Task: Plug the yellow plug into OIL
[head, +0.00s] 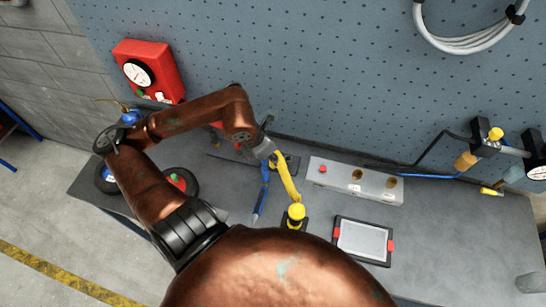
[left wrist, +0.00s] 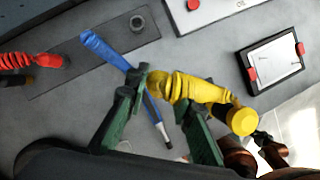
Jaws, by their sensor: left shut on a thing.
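My left gripper (left wrist: 162,94) has its dark green fingers closed around the ribbed yellow plug (left wrist: 182,88). In the head view the yellow plug (head: 286,178) slants below the end of my left arm; the fingers are hard to make out there. A round yellow cap on a black base (head: 296,211) sits at its near end; I cannot tell whether they are joined. The grey socket block (head: 340,183) lies to the right, apart from the plug. It has a red button-like piece and two brass openings. The lettering OIL shows on it in the left wrist view (left wrist: 240,3).
A blue tool (head: 260,202) lies beside the plug and passes under my fingers in the wrist view. A tablet with red corners (head: 362,240) lies in front of the block. Bench right of the tablet is clear.

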